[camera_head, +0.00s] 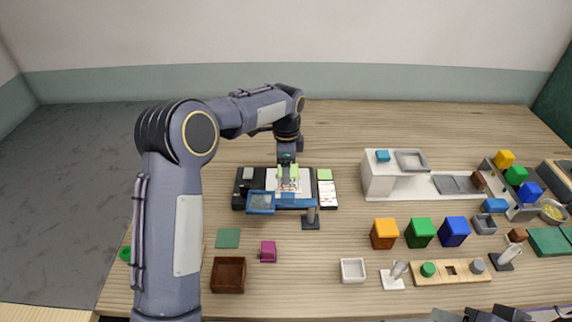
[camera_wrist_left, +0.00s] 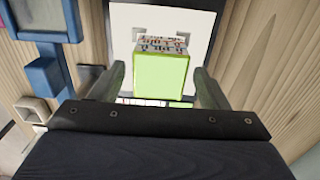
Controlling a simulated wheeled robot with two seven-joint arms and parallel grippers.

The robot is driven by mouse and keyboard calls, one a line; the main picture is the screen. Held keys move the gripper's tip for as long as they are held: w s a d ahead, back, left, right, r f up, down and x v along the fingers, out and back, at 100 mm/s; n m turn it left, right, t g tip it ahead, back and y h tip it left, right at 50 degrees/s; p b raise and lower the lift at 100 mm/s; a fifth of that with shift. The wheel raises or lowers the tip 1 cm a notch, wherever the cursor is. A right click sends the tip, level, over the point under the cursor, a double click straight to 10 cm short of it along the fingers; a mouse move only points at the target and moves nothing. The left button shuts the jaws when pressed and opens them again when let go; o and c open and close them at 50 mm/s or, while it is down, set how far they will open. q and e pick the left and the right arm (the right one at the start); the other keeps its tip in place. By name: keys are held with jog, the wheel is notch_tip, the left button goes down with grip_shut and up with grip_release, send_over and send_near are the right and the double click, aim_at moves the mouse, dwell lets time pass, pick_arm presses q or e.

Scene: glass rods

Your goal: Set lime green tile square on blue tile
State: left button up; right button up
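A lime green block (camera_wrist_left: 160,75) sits between the fingers of my left gripper (camera_wrist_left: 162,88) in the left wrist view, with a narrow gap on each side. The gripper looks open. In the head view my left gripper (camera_head: 288,182) points down over the white sheet in the black tray, and hides most of what is under it. I cannot tell which blue piece is the blue tile; a small blue piece (camera_head: 382,156) lies on the white stand. Dark parts of my right arm (camera_head: 490,314) show at the bottom edge.
A blue platform (camera_head: 260,202) stands close in front of the black tray (camera_head: 240,203). Orange (camera_head: 384,234), green (camera_head: 420,233) and blue (camera_head: 454,232) blocks stand to the right. A brown box (camera_head: 228,274) and magenta cube (camera_head: 268,251) are in front. The table behind the tray is clear.

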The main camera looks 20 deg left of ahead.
pick_arm(q)
jog(key=shift+o, duration=0.7)
notch_tip(320, 180, up, 8)
jog(key=shift+f, duration=0.2)
jog(key=shift+s+a+r, duration=0.1)
jog(key=shift+r, duration=0.15)
jog(key=s+a+r+n+t+h, duration=0.1)
jog(key=s+a+r+n, duration=0.25)
jog(key=s, duration=0.55)
jog(key=s+a+r+n+t+h, duration=0.15)
jog(key=s+r+n, duration=0.3)
jog(key=s, duration=0.45)
jog(key=s+f+n+t, duration=0.1)
jog(key=s+f+n, duration=0.1)
jog(key=s, duration=0.3)
jog(key=s+d+f+n+t+h, duration=0.1)
jog(key=s+f+n, duration=0.2)
jog(key=s, duration=0.3)
jog(key=s+d+f+n+t, duration=0.1)
jog(key=s+f+n, duration=0.1)
jog(key=s, duration=0.4)
jog(key=shift+s+f+n, duration=0.2)
jog(key=shift+f+n, duration=0.2)
jog(key=shift+n, duration=0.4)
jog(key=shift+d, duration=0.1)
